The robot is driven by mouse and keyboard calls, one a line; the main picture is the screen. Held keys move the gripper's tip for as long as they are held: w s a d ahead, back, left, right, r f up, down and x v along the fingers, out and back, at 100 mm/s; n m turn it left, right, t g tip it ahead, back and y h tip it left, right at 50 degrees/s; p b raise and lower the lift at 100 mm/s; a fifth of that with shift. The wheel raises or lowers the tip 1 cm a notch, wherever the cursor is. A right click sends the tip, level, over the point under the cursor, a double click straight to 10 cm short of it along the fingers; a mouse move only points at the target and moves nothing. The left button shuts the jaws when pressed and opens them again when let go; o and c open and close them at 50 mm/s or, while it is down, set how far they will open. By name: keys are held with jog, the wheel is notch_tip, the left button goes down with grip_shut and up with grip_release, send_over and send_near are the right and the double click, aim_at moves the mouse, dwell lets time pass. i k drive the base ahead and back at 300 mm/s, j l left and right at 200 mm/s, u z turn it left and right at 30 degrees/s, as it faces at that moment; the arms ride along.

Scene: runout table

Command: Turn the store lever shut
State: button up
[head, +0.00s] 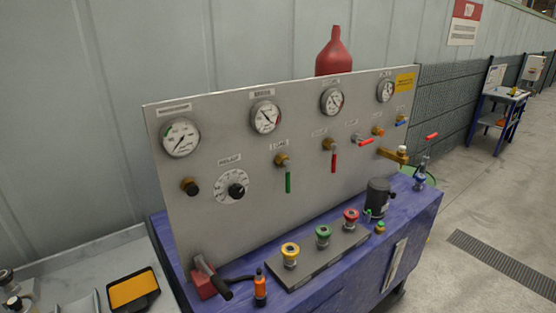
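A grey upright panel (230,130) carries several small valves with levers. A green lever (288,182) hangs straight down below a brass valve under a small label. To its right a red lever (333,162) also hangs straight down. Further right another red lever (366,142) points sideways, roughly level. A small blue lever (401,122) sits near the panel's right edge. The labels are too small for me to read surely, so I cannot tell which is the store lever. My gripper is not in view.
The panel stands on a blue bench (422,203) with a block of yellow, green and red knobs (318,262). A red base with a black handle (203,284) and an orange bottle (260,288) stand at the front left. Clear floor (480,210) lies right.

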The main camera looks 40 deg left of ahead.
aim_at(335, 147)
jog(key=u, duration=1.1)
jog(key=i+z, duration=0.45)
jog(key=i, duration=0.25)
